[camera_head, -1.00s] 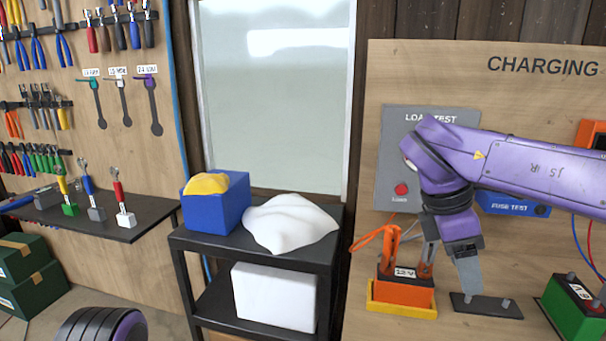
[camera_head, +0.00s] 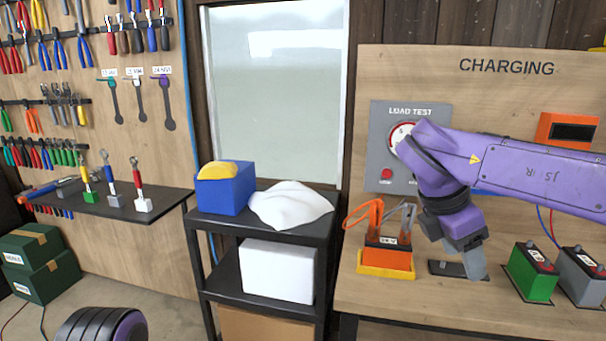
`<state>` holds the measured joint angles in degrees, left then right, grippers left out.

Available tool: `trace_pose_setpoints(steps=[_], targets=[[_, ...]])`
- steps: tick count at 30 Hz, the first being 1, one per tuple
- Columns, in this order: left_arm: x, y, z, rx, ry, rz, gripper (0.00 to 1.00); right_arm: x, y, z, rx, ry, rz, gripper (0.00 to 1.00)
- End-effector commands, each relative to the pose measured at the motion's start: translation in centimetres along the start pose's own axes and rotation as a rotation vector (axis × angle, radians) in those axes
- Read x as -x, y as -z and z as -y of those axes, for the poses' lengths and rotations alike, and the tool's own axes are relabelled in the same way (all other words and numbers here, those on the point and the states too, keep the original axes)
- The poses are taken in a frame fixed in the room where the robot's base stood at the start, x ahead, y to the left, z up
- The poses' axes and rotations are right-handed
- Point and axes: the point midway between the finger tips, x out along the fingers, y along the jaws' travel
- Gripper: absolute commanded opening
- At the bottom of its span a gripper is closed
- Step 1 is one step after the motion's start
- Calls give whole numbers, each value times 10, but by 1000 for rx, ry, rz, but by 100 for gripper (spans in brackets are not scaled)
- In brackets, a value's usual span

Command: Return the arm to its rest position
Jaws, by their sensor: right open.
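My right arm comes in from the right, over the charging bench (camera_head: 420,309). My right gripper (camera_head: 473,268) points down beside the black base plate (camera_head: 447,268) on the bench, and partly hides it. Its jaws are open and I see nothing held between them. An orange battery (camera_head: 388,259) sits in a yellow tray (camera_head: 386,272) to the left of the gripper, apart from it, with clamps standing on top. Of my left arm only a dark rounded part shows at the bottom left; its gripper is not in view.
A green battery (camera_head: 531,275) and a grey battery (camera_head: 581,277) stand close on the gripper's right. The load test panel (camera_head: 381,150) is behind the arm. A black cart (camera_head: 268,236) with a blue box (camera_head: 226,190) and white cloth (camera_head: 290,204) stands left of the bench.

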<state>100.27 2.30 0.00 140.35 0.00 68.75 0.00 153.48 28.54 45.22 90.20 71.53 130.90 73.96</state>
Motion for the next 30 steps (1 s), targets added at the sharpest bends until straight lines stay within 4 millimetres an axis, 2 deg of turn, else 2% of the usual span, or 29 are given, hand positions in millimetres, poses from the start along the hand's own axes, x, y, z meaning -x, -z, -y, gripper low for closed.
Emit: trace_pose_setpoints(steps=[5, 7, 11, 14, 17, 18, 20, 22, 23, 24, 26, 27, 30], targets=[[0, 0, 0, 0, 0, 0, 43, -17, -17, -26, 312, -116, 206, 57], [0, 0, 0, 0, 0, 0, 43, -30, -22, -40, 506, -142, 346, 57], [0, 0, 0, 0, 0, 1, 43, -76, -12, -70, 1012, -101, 664, 57], [0, 0, 0, 0, 0, 1, 43, -124, 16, -85, 1460, -13, 881, 57], [0, 0, 0, 0, 0, 0, 43, -186, 60, -81, 1958, 96, 1055, 57], [0, 0, 0, 0, 0, 0, 43, -214, 80, -73, 2165, 138, 1108, 57], [0, 0, 0, 0, 0, 1, 43, -255, 111, -52, 2461, 184, 1163, 57], [0, 0, 0, 0, 0, 1, 43, -300, 142, -18, 2776, 211, 1195, 57], [0, 0, 0, 0, 0, 1, 43, -317, 154, -1, -2892, -211, -1194, 57], [0, 0, 0, 0, 0, 1, 43, -340, 169, 25, -2779, -184, -1081, 57], [0, 0, 0, 0, 0, 1, 43, -370, 186, 67, -2630, -138, -927, 57], [0, 0, 0, 0, 0, 1, 43, -388, 195, 97, -2541, -102, -832, 57], [0, 0, 0, 0, 0, 0, 43, -422, 206, 172, -2390, -21, -630, 57]])
